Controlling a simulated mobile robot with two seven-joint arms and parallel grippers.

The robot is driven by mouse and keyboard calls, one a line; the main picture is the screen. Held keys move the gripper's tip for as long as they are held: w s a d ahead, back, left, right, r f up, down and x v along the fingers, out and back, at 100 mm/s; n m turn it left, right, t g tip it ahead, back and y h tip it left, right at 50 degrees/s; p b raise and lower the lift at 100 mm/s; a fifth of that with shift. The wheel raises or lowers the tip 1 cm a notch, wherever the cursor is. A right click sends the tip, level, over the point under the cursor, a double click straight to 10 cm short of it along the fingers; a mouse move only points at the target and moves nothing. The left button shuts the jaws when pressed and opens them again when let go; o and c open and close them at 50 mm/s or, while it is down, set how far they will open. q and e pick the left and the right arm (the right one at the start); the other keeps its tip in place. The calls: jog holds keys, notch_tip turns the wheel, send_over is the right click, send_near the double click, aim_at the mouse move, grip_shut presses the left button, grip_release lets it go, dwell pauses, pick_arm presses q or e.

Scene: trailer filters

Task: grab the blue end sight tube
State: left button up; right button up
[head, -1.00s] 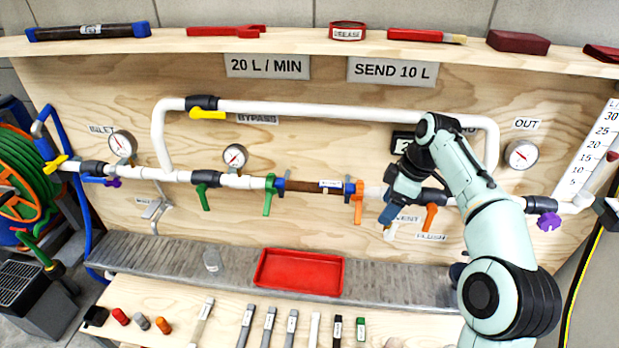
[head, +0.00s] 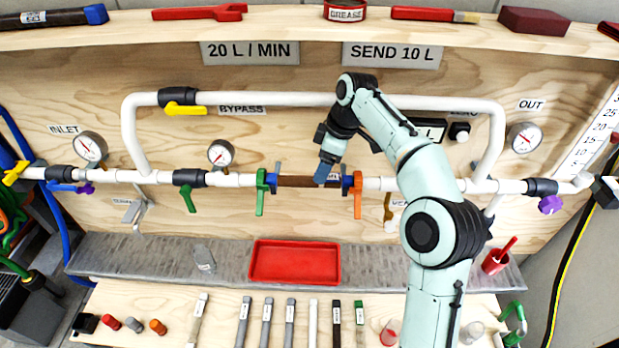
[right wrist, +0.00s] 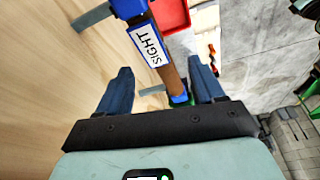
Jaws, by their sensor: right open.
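The sight tube is a brown tube (head: 298,182) with blue ends, set in the white pipe between the green-handled valve (head: 261,190) and the orange-handled valve (head: 355,192). My right gripper (head: 327,172) is at the right part of this tube, in front of the board, and covers some of it. In the right wrist view the open fingers (right wrist: 163,80) are on either side of the tube, which carries a white SIGHT label (right wrist: 150,46). I cannot tell whether the fingers touch it. My left gripper is not in view.
A red tray (head: 295,280) sits on the grey ledge below. A dark tube with a blue end (head: 50,18) lies on the top shelf. Gauges (head: 221,154) and the white bypass pipe (head: 260,98) surround the work area. Several labelled strips lie on the lower bench.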

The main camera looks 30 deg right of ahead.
aim_at(310, 178)
jog(key=shift+w+a, duration=0.65)
jog(key=shift+a, duration=0.25)
jog(key=b+x, duration=0.1)
jog(key=x, duration=0.3)
jog(key=shift+d+f, duration=0.1)
jog(key=shift+f, duration=0.4)
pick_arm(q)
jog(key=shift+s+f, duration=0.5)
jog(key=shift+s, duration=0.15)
pick_arm(e)
jog(key=shift+w, duration=0.1)
jog(key=c, duration=0.3)
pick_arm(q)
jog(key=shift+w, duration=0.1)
pick_arm(e)
jog(key=c, duration=0.9)
